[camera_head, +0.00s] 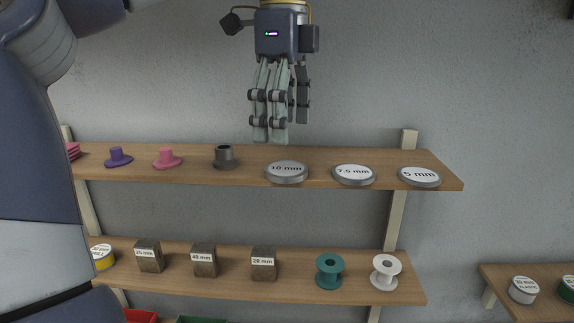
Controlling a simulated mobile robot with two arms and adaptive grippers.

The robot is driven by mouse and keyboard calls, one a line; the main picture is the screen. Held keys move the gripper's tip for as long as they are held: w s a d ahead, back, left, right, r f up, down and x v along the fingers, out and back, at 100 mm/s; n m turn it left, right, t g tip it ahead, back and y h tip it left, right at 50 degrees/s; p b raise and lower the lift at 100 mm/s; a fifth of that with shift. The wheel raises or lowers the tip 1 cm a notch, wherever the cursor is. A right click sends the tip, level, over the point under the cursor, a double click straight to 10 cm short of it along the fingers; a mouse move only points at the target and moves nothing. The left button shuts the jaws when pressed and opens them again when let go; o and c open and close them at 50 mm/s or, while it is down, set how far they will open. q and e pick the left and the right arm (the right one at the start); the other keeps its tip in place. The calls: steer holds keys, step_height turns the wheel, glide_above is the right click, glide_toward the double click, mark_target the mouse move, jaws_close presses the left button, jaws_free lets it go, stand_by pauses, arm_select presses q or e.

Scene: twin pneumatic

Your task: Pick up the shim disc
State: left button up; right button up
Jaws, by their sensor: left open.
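Three flat grey discs with white labelled tops lie along the front of the upper shelf: a "10 mm" disc (287,172), a "7.5 mm" disc (353,174) and a "5 mm" disc (419,176). Which one is the shim disc is not marked beyond these labels. My left gripper (277,130) is open and empty, with its fingers pointing down. In the picture it is just above the "10 mm" disc, with a gap between them. Its depth relative to the shelf is hard to judge. My right gripper is not in view.
The lower shelf (215,286) holds labelled blocks and two spools. A grey wall stands behind. My arm covers the left side.

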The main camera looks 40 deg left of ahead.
mark_target(286, 168)
arm_select(q)
steer(key=shift+s+d+f+p, duration=0.1)
steer(key=shift+f+p, duration=0.2)
steer(key=shift+f, duration=0.15)
steer(key=shift+s+d+f+p, duration=0.1)
steer(key=shift+f+p, duration=0.15)
steer(key=shift+f, duration=0.2)
steer(key=f, duration=0.1)
steer(key=w+f+p, duration=0.1)
steer(key=f, duration=0.2)
steer(key=shift+w+a+f+p, duration=0.1)
steer(key=shift+w+a+p, duration=0.1)
steer(key=shift+a+p, duration=0.2)
steer(key=shift+s+d+f, duration=0.1)
steer(key=shift+s+d, duration=0.1)
steer(key=shift+s, duration=0.05)
steer(key=c, duration=1.1)
steer(key=shift+c, duration=0.4)
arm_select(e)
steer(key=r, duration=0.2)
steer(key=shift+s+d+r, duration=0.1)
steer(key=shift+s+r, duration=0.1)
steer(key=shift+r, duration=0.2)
